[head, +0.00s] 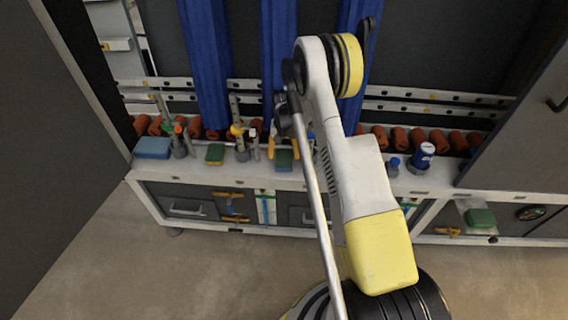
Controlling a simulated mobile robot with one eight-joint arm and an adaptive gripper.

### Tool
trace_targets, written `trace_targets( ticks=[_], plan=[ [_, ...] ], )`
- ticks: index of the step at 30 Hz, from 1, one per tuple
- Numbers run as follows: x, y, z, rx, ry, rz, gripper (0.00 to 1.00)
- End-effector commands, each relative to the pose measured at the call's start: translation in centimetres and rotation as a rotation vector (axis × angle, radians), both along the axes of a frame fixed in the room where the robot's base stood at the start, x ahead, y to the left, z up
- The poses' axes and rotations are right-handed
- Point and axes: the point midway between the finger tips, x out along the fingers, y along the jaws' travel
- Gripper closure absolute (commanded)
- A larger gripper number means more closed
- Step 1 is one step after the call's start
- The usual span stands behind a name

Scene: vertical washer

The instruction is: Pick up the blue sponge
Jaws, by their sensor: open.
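A light blue sponge (152,148) lies flat at the left end of the pale counter ledge (195,174) in the head view. Its top and front face show, and nothing covers it. A second sponge (284,160), dark teal and smaller, lies near the middle of the ledge, close to my arm. I cannot make out my gripper in this view. My white and yellow arm rises through the middle and right of the picture, well to the right of the blue sponge.
Blue vertical brushes (205,65) hang behind. A dark panel (50,170) borders the left; floor (180,275) is clear.

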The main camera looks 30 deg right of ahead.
Motion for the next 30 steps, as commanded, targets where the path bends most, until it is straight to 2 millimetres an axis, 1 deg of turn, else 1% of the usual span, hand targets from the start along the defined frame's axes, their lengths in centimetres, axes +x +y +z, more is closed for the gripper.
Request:
trace_targets(
  ticks=[1, 3, 5, 10, 11, 12, 13, 24, 26, 30],
  plan=[
    [0.0, 0.0, -1.4, 0.0, 0.0, 0.0, 0.31],
    [0.0, 0.0, -2.1, 0.0, 0.0, 0.0, 0.31],
    [0.0, 0.0, -2.4, 0.0, 0.0, 0.0, 0.31],
    [0.0, 0.0, -2.2, 0.0, 0.0, 0.0, 0.31],
    [0.0, 0.0, -2.2, 0.0, 0.0, 0.0, 0.36],
    [0.0, 0.0, -2.2, 0.0, 0.0, 0.0, 0.48],
    [0.0, 0.0, -2.2, 0.0, 0.0, 0.0, 0.54],
    [0.0, 0.0, -2.0, 0.0, 0.0, 0.0, 0.54],
    [0.0, 0.0, -1.8, 0.0, 0.0, 0.0, 0.54],
    [0.0, 0.0, -0.4, 0.0, 0.0, 0.0, 0.54]
  ],
)
